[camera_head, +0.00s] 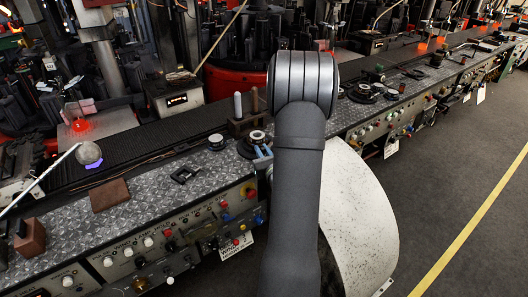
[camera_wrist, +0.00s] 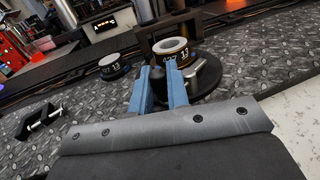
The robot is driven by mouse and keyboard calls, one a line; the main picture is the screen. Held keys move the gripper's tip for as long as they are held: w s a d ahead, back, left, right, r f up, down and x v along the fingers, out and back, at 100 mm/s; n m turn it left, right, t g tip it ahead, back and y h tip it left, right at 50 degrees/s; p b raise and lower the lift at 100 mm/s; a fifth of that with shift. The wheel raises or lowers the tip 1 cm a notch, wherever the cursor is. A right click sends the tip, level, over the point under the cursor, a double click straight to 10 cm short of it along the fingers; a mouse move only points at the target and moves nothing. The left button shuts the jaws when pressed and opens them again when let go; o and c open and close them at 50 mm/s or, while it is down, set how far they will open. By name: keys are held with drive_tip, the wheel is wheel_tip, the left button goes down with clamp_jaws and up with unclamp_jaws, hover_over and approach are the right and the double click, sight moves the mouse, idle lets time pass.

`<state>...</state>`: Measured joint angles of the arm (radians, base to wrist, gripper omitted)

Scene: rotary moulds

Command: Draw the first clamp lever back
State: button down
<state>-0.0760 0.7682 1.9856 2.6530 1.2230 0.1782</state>
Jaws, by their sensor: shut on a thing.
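My gripper (camera_wrist: 157,72) reaches over the mould station with its two blue fingers. It is shut on a dark piece (camera_wrist: 158,86) between the fingers, which seems to be the clamp lever; the fingers hide much of it. Right behind them stands a round mould (camera_wrist: 177,52) with a white ring and a number band, on a dark round base (camera_wrist: 213,86). In the head view the blue fingers (camera_head: 262,158) are beside this mould (camera_head: 257,137), partly covered by my arm. Whether the lever is drawn back cannot be told.
A second round mould (camera_wrist: 113,64) stands to the left. A black clamp-like part (camera_wrist: 38,121) lies on the bench plate, and a brown block (camera_head: 110,195) lies farther left. A wooden stand (camera_head: 243,124) with upright pegs is close behind the mould.

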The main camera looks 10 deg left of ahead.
idle(0.5)
drive_tip(key=c, duration=1.5)
unclamp_jaws()
drive_tip(key=shift+o, duration=0.2)
drive_tip(key=v, duration=1.7)
drive_tip(key=shift+s, duration=0.2)
